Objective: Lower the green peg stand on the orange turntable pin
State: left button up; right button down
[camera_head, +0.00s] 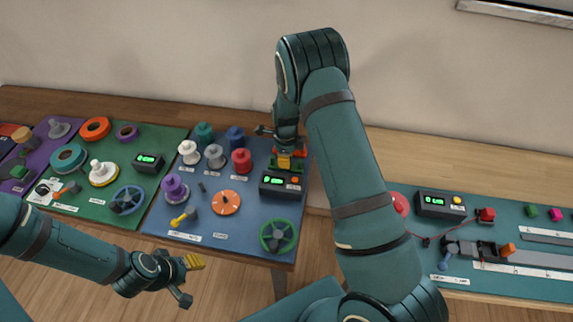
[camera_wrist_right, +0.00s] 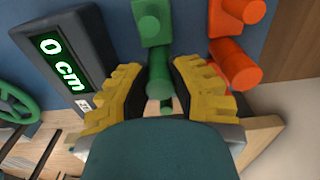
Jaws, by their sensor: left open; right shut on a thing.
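An orange disc with pale marks (camera_head: 226,202) lies on the mat. No pin shows clearly. My left gripper (camera_head: 187,280) is open and empty off the table's front edge.
A black readout box (camera_head: 281,184) and a green handwheel (camera_head: 279,236) are near the right gripper. Several spools, such as a red one (camera_head: 241,161), stand on the blue mat (camera_head: 250,218). Another bench with a teal mat (camera_head: 525,275) is at the right.

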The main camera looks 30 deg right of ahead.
jog(key=shift+r+p, duration=2.4)
jog(key=shift+r, duration=1.15)
jog(key=shift+f, duration=0.1)
